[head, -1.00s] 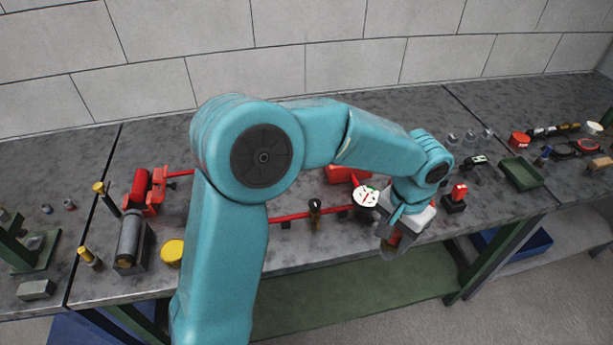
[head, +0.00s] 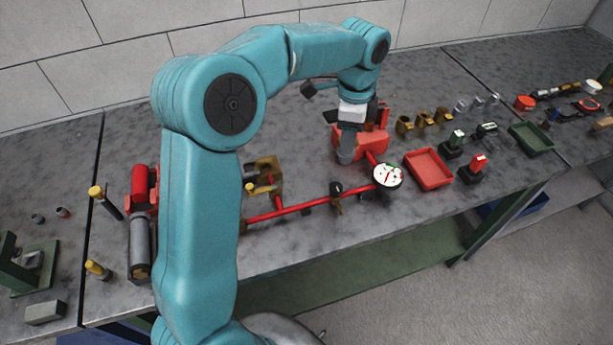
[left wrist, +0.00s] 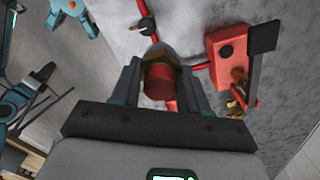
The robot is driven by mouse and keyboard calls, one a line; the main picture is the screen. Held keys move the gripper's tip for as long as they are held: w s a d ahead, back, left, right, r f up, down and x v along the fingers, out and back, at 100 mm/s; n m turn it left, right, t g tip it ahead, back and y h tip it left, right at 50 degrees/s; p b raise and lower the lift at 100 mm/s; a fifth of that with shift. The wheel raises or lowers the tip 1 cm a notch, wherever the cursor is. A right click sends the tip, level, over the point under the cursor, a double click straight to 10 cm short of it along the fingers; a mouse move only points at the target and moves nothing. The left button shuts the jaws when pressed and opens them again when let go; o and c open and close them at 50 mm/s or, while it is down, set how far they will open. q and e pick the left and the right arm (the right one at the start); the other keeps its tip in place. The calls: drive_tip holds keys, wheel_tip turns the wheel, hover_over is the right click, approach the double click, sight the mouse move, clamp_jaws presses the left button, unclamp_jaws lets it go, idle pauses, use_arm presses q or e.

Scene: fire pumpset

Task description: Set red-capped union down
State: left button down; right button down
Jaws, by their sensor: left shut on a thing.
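My left gripper (head: 347,158) points down over the bench, just in front of a red box-shaped pump part (head: 374,145). In the left wrist view its two fingers are shut on the red-capped union (left wrist: 158,82). The round red cap faces the camera and a brass-brown body shows behind it, between the fingertips. In the head view the fingers hide the union. I cannot tell whether it touches the bench. My right gripper is not in view.
A red pipe (head: 300,208) with a white dial gauge (head: 388,175) runs in front of the gripper. A red tray (head: 428,168) lies to the right, with several brass fittings (head: 424,119) behind it. A green tray (head: 531,138) lies farther right. Bare bench lies behind the pipe.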

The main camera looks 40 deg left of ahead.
use_arm(q)
drive_tip(key=s+a+r+m, duration=0.1)
drive_tip(key=a+r+m, duration=0.4)
drive_tip(key=a+m, duration=0.5)
drive_tip(key=shift+m, duration=0.6)
drive_tip(key=f, duration=1.8)
drive_tip(key=shift+s+f, duration=0.1)
drive_tip(key=shift+s, duration=0.1)
drive_tip(key=shift+a+f, duration=0.1)
drive_tip(key=shift+f, duration=0.5)
drive_tip(key=shift+f, duration=0.15)
drive_tip(key=c, duration=0.6)
unclamp_jaws()
drive_tip(key=shift+o, duration=0.2)
